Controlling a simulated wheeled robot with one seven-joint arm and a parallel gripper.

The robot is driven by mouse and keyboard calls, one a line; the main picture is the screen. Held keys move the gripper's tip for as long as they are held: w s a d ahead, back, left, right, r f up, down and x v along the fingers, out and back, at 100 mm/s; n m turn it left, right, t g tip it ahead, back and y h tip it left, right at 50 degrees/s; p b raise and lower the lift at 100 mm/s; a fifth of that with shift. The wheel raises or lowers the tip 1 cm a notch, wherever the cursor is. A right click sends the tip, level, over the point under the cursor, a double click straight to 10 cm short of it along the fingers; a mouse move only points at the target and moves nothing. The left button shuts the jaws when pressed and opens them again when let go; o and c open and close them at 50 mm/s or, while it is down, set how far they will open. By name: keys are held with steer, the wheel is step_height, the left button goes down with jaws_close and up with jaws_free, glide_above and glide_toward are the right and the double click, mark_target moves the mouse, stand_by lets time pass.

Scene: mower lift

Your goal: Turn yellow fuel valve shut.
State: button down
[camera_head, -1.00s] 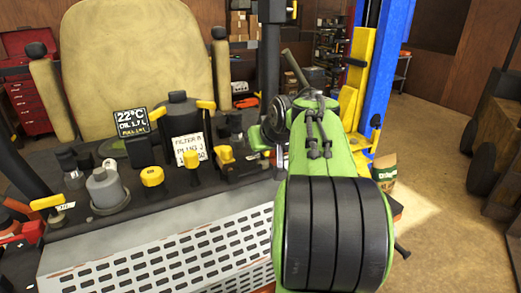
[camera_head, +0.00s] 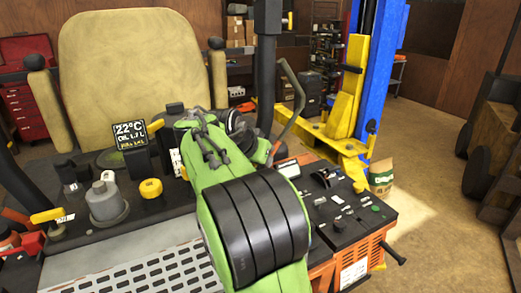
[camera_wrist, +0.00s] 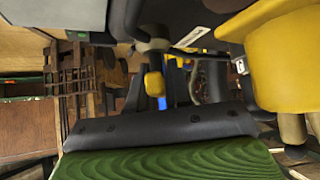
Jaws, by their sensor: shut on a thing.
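In the wrist view, my gripper (camera_wrist: 154,98) shows as two dark fingers shut around a small yellow handle (camera_wrist: 154,84), which I take to be the fuel valve's. A yellow lever (camera_head: 48,215) with a white label stands at the far left of the panel. Another yellow handle (camera_head: 156,125) shows beside the small display. Which way the held valve is turned cannot be told.
A grey capped canister (camera_head: 106,203) and a yellow cap (camera_head: 151,188) stand on the panel left of my arm. A tan seat (camera_head: 130,70) rises behind. A black control console (camera_head: 345,210) lies to the right. A blue and yellow lift post (camera_head: 380,80) stands beyond.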

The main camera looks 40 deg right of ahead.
steer(key=m+g+p, duration=0.2)
steer(key=m+p, duration=0.1)
steer(key=shift+s+r+m+g, duration=0.2)
steer(key=shift+m+g, duration=0.1)
steer(key=shift+g, duration=0.1)
steer(key=shift+s+f+m+g+p, duration=0.15)
steer(key=shift+m+g+p, duration=0.85)
steer(key=shift+m, duration=0.5)
steer(key=c, duration=1.1)
jaws_free()
steer(key=shift+d, duration=0.1)
steer(key=shift+c, duration=0.2)
step_height(320, 180, up, 10)
